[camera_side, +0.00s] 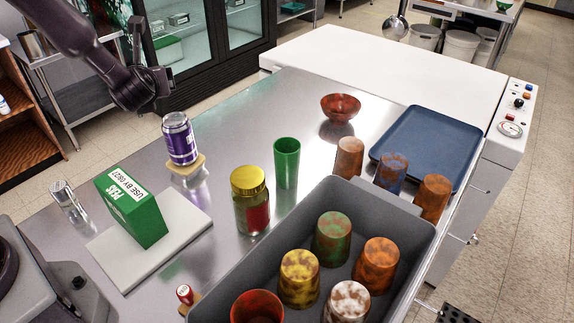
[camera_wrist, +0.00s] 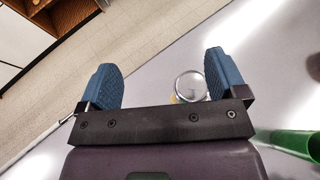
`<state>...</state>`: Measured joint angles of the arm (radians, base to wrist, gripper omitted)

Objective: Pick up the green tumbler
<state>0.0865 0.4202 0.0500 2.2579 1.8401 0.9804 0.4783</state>
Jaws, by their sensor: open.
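The plain green tumbler (camera_side: 286,163) stands upright on the steel counter, between a yellow-lidded jar and a red bowl. A green object that looks like it shows at the right edge of the wrist view (camera_wrist: 298,143), partly cut off. Another green tumbler (camera_side: 332,238), with brown stains, sits in the grey bin. My gripper (camera_side: 160,88) is above the counter at the upper left, near the purple can and well left of the plain green tumbler. In the wrist view my gripper (camera_wrist: 162,82) has its blue fingers wide apart with nothing held between them.
The purple can (camera_side: 180,139) stands on a small yellow pad; the jar (camera_side: 250,200) is just left of the plain tumbler. The grey bin (camera_side: 408,218) holds several stained tumblers. Three stained tumblers stand by the blue tray (camera_side: 428,135). A green box (camera_side: 132,208) stands on a white board.

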